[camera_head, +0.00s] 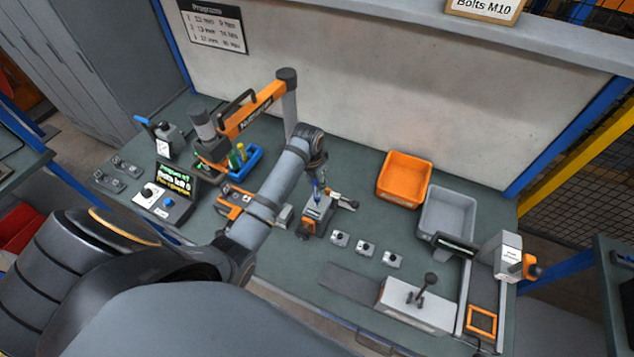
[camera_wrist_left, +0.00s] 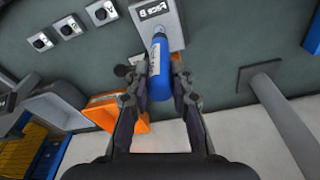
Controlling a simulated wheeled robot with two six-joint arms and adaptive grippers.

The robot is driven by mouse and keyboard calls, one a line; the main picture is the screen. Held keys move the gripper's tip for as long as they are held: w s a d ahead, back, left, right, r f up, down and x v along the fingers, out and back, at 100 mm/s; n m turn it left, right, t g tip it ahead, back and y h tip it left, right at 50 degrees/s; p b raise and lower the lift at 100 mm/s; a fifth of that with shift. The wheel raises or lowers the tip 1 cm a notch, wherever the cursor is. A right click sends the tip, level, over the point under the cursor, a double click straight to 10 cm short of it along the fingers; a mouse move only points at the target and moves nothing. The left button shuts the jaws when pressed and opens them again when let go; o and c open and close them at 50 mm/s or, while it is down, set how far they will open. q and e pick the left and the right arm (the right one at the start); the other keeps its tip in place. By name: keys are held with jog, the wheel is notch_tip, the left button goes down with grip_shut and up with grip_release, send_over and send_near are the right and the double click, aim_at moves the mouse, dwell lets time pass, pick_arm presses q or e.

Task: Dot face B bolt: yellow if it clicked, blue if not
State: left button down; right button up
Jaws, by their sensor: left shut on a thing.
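My left gripper (camera_head: 318,182) is shut on a blue marker (camera_wrist_left: 158,72) in the left wrist view, with its fingers (camera_wrist_left: 160,88) either side of the barrel. The marker points at a grey block labelled Face B (camera_wrist_left: 150,11). In the head view this block (camera_head: 318,209) sits on the bench below the gripper. The marker's tip and the bolt are hidden, so I cannot tell whether they touch. A blue holder (camera_head: 252,158) carries a yellow marker (camera_head: 241,152) and a green one. A display box (camera_head: 176,180) shows green and yellow text too small to read surely. My right gripper is out of view.
An orange bin (camera_head: 404,178) and a grey bin (camera_head: 447,214) stand right of the block. Several small grey blocks (camera_head: 365,248) lie in front of them. An orange jointed arm (camera_head: 258,108) stands behind the holder. A lever fixture (camera_head: 418,304) sits at front right.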

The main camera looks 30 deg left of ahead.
pick_arm(q)
jog(key=shift+f, duration=0.5)
jog(key=shift+s+d+f, duration=0.1)
jog(key=shift+s+f, duration=0.15)
jog(key=shift+f, duration=0.1)
dwell(0.7)
jog(key=shift+w+r, duration=0.25)
jog(key=shift+r, duration=2.9)
